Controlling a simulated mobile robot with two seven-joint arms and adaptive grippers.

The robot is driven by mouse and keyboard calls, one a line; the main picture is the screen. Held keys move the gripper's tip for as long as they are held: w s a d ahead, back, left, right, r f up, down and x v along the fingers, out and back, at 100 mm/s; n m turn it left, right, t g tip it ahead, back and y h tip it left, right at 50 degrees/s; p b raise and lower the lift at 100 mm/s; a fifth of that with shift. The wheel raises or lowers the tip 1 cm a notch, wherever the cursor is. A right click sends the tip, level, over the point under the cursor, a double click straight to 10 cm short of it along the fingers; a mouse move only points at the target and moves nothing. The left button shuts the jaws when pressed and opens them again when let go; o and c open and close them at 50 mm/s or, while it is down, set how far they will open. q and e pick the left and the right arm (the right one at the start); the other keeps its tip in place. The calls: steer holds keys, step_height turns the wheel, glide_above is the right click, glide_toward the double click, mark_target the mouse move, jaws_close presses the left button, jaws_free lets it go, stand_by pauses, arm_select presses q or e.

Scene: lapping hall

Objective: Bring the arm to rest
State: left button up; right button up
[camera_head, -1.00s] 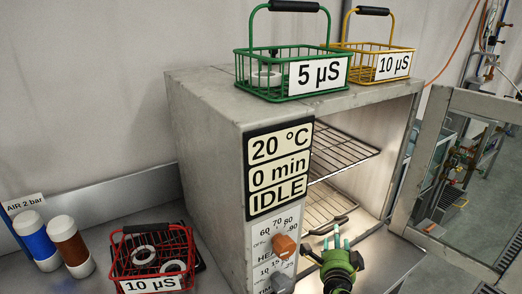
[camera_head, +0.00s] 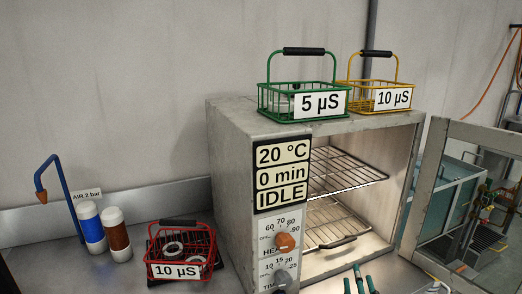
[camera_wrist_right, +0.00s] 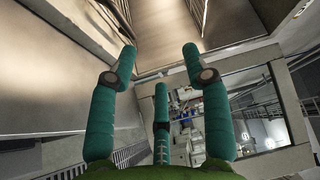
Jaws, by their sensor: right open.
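My right gripper (camera_head: 358,281) shows at the bottom edge of the head view, with only its green fingertips in frame, in front of the open oven (camera_head: 318,190). In the right wrist view its fingers (camera_wrist_right: 158,75) are spread and nothing is between them. The rest of the right arm is out of the head view. My left gripper is not in view.
The oven door (camera_head: 468,200) stands open at the right, and its panel reads 20 °C, 0 min, IDLE. Green (camera_head: 280,101) and yellow (camera_head: 365,98) baskets stand on the oven. A red basket (camera_head: 178,283) holds white rings beside two bottles (camera_head: 105,240) at left.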

steer(key=s+a+r+n+y, duration=0.3)
steer(key=s+a+n+y, duration=0.2)
steer(key=a+n+y, duration=0.5)
steer(key=s+a+f+n+g+y, duration=0.2)
steer(key=s+a+f+n+g, duration=0.7)
steer(key=s, duration=0.3)
steer(key=s+d+f+g+h, duration=0.6)
steer(key=s+d+f+h, duration=0.3)
steer(key=s+d, duration=0.55)
step_height(320, 180, down, 24)
steer(key=s+g, duration=0.2)
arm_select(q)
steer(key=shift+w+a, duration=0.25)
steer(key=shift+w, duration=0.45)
arm_select(e)
steer(key=s+d+f+g, duration=0.1)
steer(key=s+d+f, duration=0.2)
steer(key=s+f, duration=1)
steer(key=shift+s+f+h, duration=0.3)
steer(key=shift+s+f, duration=0.05)
steer(key=shift+s, duration=0.85)
